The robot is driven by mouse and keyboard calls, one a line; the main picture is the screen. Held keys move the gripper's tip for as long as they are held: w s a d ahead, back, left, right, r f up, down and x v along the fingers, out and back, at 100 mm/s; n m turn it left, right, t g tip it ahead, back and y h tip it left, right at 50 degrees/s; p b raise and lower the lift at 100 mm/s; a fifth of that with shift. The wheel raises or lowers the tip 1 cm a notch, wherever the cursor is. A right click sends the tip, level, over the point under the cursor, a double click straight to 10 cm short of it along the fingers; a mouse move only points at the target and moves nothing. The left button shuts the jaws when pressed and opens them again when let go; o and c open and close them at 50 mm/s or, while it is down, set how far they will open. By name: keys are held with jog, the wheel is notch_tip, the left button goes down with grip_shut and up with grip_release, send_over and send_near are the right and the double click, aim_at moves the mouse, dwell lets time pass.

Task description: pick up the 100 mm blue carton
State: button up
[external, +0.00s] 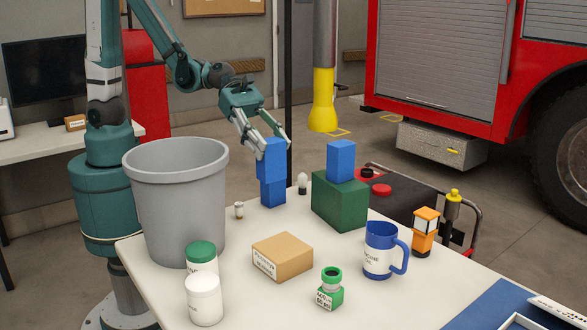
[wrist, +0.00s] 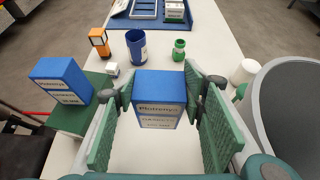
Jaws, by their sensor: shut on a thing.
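My gripper (external: 266,146) is shut on a blue carton (external: 271,152), with a finger on each side. In the wrist view, the held carton (wrist: 160,92) sits between the finger pads, its printed label towards the camera. In the external view a lower blue block (external: 273,193) shows directly under it, slightly offset; I cannot tell whether the two touch. Another blue carton (external: 341,161) stands on a green box (external: 340,203) to the right. That carton also shows at the left of the wrist view (wrist: 62,82).
A large grey bin (external: 178,205) stands left of my gripper. A brown box (external: 283,256), blue mug (external: 378,250), orange lantern (external: 424,230), green-capped jar (external: 202,257) and white jar (external: 204,300) stand towards the front. A yellow-ended column (external: 323,100) hangs behind the green box.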

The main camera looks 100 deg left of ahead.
jog(key=shift+r, duration=0.85)
jog(key=shift+d, duration=0.1)
